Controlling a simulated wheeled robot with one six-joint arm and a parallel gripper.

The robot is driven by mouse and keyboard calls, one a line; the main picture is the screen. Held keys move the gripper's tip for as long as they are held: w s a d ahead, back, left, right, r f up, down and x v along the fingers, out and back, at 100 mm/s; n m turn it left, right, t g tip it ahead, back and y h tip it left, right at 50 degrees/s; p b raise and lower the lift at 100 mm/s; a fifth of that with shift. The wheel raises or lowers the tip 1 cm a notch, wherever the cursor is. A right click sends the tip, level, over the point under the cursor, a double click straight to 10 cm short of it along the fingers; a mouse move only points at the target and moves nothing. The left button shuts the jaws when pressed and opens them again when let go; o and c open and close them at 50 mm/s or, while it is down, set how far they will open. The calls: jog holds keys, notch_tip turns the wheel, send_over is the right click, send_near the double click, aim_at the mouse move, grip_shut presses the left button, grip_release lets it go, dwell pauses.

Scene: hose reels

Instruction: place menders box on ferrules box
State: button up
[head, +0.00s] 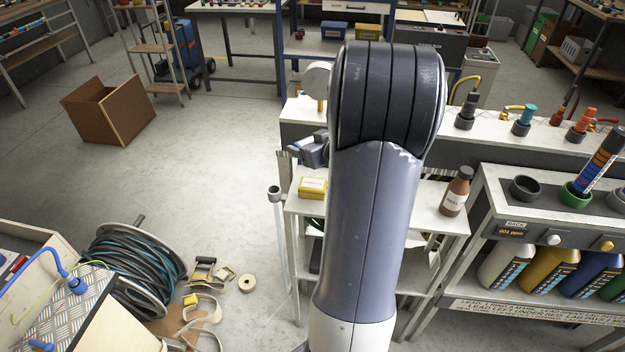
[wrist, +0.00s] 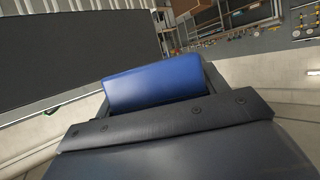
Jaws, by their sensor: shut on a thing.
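A small yellow box (head: 312,188) with a pale label lies on the top of the white shelf unit, left of my arm. I take it as the ferrules box, but its label is too small to read. My gripper (head: 315,152) is above and just behind this box, partly hidden by my arm. It is shut on a blue box (wrist: 152,88), which fills the space past the gripper body in the wrist view. I take this as the menders box; no label on it shows. The held box is apart from the yellow box.
A brown bottle (head: 456,191) stands on the same shelf, right of my arm. A white-topped bench (head: 300,109) with hose fittings runs behind. A blue box (head: 335,31) and a yellow box (head: 368,31) sit on the far rack. A hose reel (head: 133,268) stands at lower left.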

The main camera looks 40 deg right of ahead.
aim_at(311, 180)
notch_tip(311, 180, down, 10)
jog(key=shift+r+b, duration=0.15)
jog(key=shift+b, duration=0.8)
jog(key=shift+f, duration=0.2)
jog(key=o, duration=1.1)
jog(key=shift+c, duration=0.2)
jog(key=shift+r, duration=0.2)
jog(key=shift+s+d+r, duration=0.1)
jog(key=shift+s+r, duration=0.05)
jog(key=shift+s, duration=0.15)
jog(key=v, duration=1.1)
jog(key=shift+s+p, duration=0.2)
jog(key=shift+p, duration=0.1)
jog(key=shift+r, duration=0.1)
